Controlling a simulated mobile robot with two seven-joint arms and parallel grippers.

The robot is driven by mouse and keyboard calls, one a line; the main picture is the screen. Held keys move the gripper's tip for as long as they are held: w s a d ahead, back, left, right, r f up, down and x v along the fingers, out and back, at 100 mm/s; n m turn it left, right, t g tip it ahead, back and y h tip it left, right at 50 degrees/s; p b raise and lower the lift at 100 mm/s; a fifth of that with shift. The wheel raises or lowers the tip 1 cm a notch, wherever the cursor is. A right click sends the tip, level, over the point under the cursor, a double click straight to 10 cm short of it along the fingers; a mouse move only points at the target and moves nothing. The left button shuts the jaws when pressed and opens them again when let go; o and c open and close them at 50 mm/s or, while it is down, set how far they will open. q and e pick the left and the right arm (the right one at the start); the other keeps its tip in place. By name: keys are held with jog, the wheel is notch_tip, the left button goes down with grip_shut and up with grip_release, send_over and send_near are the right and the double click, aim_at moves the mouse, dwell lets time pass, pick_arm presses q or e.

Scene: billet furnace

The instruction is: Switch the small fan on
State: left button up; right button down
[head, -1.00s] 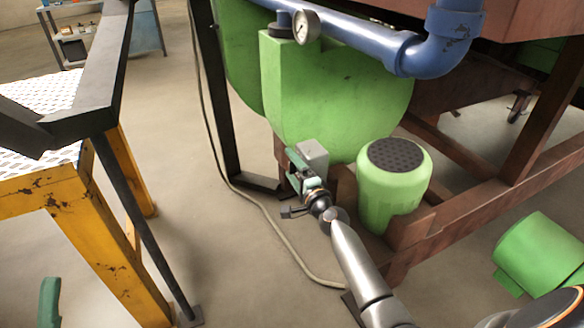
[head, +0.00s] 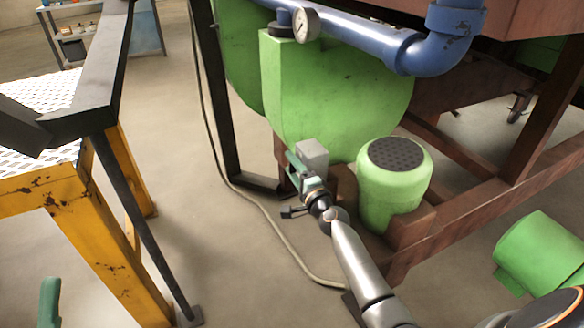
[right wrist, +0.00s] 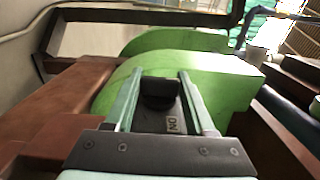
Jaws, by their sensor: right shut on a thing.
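The green fan housing (head: 335,100) stands on a rusty brown frame, with a green motor (head: 395,200) with a dark grille top beside it. A small grey box (head: 312,153) sits low in front of the housing. My right gripper (head: 294,163) is at this box. In the right wrist view, its two teal fingers (right wrist: 158,82) are shut on a black switch knob (right wrist: 158,92), with an upside-down "ON" label (right wrist: 173,126) just below. The knob's exact turn is hard to read. A teal piece at the lower left looks like part of my left gripper (head: 50,302); its jaws cannot be made out.
A blue pipe (head: 365,38) with a gauge (head: 306,25) runs above the housing. A yellow-legged platform (head: 75,222) with black rails stands at left. A cable (head: 263,207) lies on the floor. Another green motor (head: 540,255) is at right.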

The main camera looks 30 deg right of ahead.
jog(key=t+b, duration=0.1)
jog(key=b, duration=0.4)
jog(key=shift+f+t, duration=0.3)
jog(key=shift+f, duration=0.05)
jog(key=shift+r+t+b, duration=0.25)
jog(key=shift+t+b, duration=0.05)
jog(key=shift+t, duration=0.8)
pick_arm(q)
notch_tip(320, 180, down, 7)
jog(key=shift+w+d+m+g, duration=0.15)
jog(key=shift+d+m+g, duration=0.15)
jog(key=shift+d, duration=0.15)
pick_arm(e)
jog(key=shift+t, duration=1.6)
pick_arm(q)
jog(key=shift+f, duration=0.1)
pick_arm(e)
jog(key=shift+c, duration=1.2)
grip_release()
